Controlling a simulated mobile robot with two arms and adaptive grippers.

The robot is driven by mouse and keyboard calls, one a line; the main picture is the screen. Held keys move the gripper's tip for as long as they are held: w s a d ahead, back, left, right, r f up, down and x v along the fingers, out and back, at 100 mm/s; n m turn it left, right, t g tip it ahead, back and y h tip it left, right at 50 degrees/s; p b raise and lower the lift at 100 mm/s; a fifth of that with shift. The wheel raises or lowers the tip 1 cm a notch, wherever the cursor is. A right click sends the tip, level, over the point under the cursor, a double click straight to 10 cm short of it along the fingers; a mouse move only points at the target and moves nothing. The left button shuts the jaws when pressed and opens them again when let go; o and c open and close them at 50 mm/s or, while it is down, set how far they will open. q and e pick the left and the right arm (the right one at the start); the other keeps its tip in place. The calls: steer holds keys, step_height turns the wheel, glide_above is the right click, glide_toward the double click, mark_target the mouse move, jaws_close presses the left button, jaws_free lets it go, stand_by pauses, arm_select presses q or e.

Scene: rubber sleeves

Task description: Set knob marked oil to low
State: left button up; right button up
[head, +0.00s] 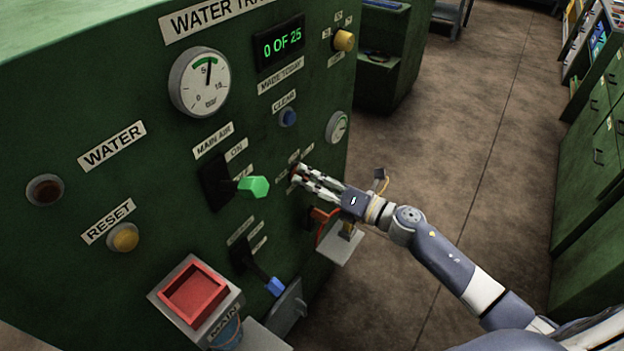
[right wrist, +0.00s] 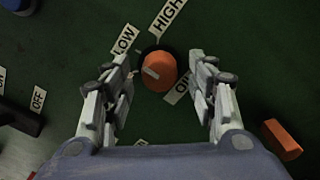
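The orange knob (right wrist: 158,72) sits on the green panel in the right wrist view, with a pale mark on its left part. The LOW label (right wrist: 124,39) is above left of it and the HIGH label (right wrist: 168,16) above. A label starting with O (right wrist: 197,104) is partly hidden by the right finger. My right gripper (right wrist: 163,74) is open, with one finger on each side of the knob; I cannot tell whether either touches it. In the head view my right gripper (head: 304,178) is at the panel's right part and largely covers the knob. My left gripper is not in view.
An orange handle (head: 323,225) is just below the right gripper. The green main air lever (head: 252,187) sticks out to its left, a blue lever (head: 274,286) lower down. A gauge (head: 337,127) is above right. Open floor (head: 450,130) lies right of the panel.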

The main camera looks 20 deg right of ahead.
steer(key=v, duration=1.2)
stand_by(0.5)
